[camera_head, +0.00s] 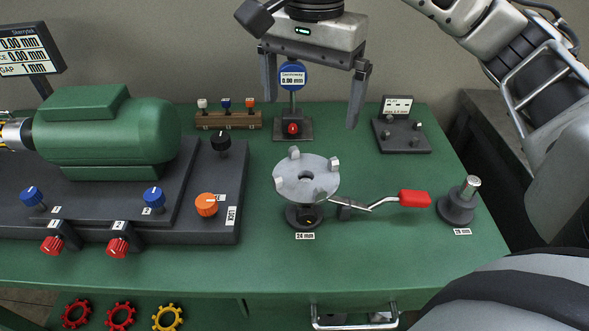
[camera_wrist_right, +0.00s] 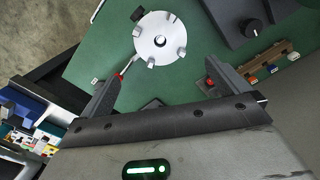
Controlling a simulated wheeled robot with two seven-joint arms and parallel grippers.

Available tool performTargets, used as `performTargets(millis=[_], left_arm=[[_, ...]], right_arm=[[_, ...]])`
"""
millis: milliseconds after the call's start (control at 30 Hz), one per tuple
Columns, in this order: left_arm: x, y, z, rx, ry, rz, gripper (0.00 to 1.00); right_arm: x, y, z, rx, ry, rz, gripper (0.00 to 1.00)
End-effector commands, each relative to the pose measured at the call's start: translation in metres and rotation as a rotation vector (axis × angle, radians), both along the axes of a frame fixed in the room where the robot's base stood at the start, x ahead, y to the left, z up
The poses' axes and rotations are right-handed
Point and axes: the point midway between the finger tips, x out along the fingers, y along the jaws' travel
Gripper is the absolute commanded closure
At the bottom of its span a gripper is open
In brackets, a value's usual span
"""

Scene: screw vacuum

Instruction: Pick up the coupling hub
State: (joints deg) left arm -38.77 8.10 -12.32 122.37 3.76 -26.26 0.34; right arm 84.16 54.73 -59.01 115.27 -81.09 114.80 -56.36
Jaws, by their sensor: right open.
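The coupling hub (camera_head: 326,184) is a light grey disc with a central hole and several upright lugs on its rim. It sits level on a dark post labelled 24 mm near the middle of the bench. It also shows in the right wrist view (camera_wrist_right: 150,30), toward the top and beyond the fingers. My right gripper (camera_head: 312,110) is open and empty. Its two fingers point down above and behind the hub, clear of it. My left gripper is not in view.
A lever with a red handle (camera_head: 414,198) extends right from the post. A dark post (camera_head: 457,206) stands further right. A round blue gauge (camera_head: 292,77) stands behind the hub. A green motor (camera_head: 105,130) on a dark base with knobs fills the left. Bare green bench lies in front.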

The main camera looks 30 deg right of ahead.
Motion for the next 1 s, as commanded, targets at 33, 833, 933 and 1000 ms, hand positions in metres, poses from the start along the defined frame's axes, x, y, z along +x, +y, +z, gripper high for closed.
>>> performTargets(millis=[33, 833, 933, 1000], left_arm=[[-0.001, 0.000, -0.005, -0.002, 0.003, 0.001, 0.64], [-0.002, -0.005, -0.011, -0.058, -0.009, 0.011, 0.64], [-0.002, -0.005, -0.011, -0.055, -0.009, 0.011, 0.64], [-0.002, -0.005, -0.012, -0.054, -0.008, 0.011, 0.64]], right_arm=[[0.000, -0.002, -0.008, -0.010, 0.000, 0.000, 0.00], [-0.001, 0.001, -0.124, -0.008, 0.002, 0.000, 0.00], [0.000, 0.003, -0.139, -0.008, 0.002, 0.000, 0.00], [0.000, 0.002, -0.148, -0.008, 0.000, -0.001, 0.00]])
